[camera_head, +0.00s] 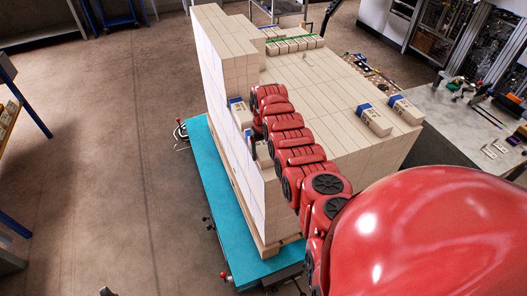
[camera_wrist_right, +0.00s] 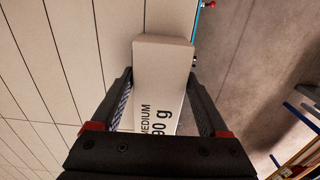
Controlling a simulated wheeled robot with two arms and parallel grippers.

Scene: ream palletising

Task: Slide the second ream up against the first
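The first ream (camera_head: 241,113), cream with a blue label, sits at the left side of the tall stack. Beside it, close to my right gripper (camera_head: 256,140), is the second ream (camera_head: 263,155), partly hidden by the red arm. My left gripper is not in view.
The tall stack (camera_head: 235,55) stands on a pallet over a teal platform (camera_head: 225,190). A grey bench (camera_head: 450,125) is at the right.

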